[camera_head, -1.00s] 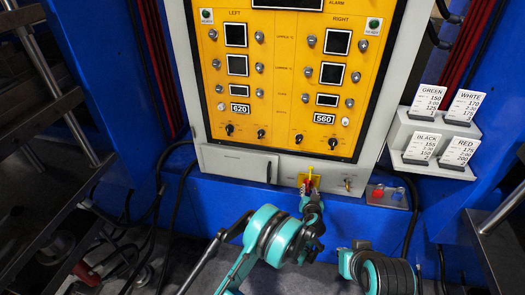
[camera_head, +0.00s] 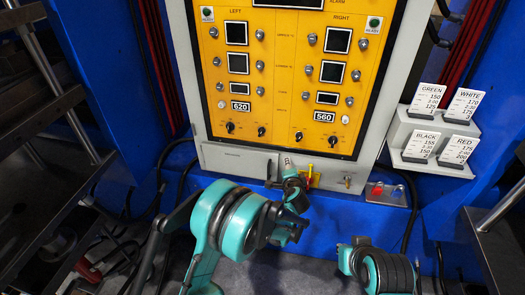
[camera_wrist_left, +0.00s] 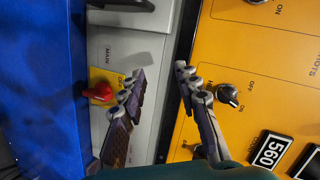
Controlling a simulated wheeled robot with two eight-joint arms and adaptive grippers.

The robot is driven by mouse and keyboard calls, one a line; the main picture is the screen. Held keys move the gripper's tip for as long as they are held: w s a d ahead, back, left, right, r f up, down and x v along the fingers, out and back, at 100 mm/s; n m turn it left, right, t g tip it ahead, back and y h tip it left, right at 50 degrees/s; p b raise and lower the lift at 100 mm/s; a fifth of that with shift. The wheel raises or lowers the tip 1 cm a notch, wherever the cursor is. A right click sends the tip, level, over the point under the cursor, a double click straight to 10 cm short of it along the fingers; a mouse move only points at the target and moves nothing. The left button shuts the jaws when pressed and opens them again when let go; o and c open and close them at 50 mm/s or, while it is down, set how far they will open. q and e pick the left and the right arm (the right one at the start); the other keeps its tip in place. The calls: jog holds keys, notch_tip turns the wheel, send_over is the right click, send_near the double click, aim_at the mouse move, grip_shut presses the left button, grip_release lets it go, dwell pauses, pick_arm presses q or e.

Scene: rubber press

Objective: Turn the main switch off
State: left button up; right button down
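The main switch is a red handle on a yellow plate (camera_head: 315,180), low on the cabinet front. In the left wrist view its red handle (camera_wrist_left: 97,93) stands beside the word MAIN, outside the finger gap and left of the nearer finger. My left gripper (camera_wrist_left: 157,76) is open, with nothing between its fingers. In the head view the left gripper (camera_head: 288,164) is just left of the switch, in front of the grey strip, and part of the switch is hidden behind it. My right arm shows at the lower right, but its gripper is not visible.
The yellow control panel (camera_head: 285,105) with knobs and displays is above the switch. A card holder (camera_head: 405,135) stands farther right. A black knob (camera_wrist_left: 228,95) is near the right finger.

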pick_arm(q)
jog(key=s+a+r+m+y+b, duration=0.1)
jog(key=a+r+m, duration=0.8)
jog(key=a, duration=0.1)
jog(key=shift+r+m, duration=0.3)
jog(key=shift+m, duration=0.1)
jog(key=n+h+p, duration=0.2)
jog(key=n+h, duration=0.2)
jog(key=n, duration=1.9)
send_near(308, 183)
jog(key=w, duration=0.2)
jog(key=x, duration=0.2)
jog(key=b+x, duration=0.1)
jog(key=x, duration=0.2)
jog(key=b+x, duration=0.1)
jog(key=x, duration=0.1)
jog(key=shift+w+f, duration=0.1)
jog(key=shift+f, duration=0.25)
grip_shut()
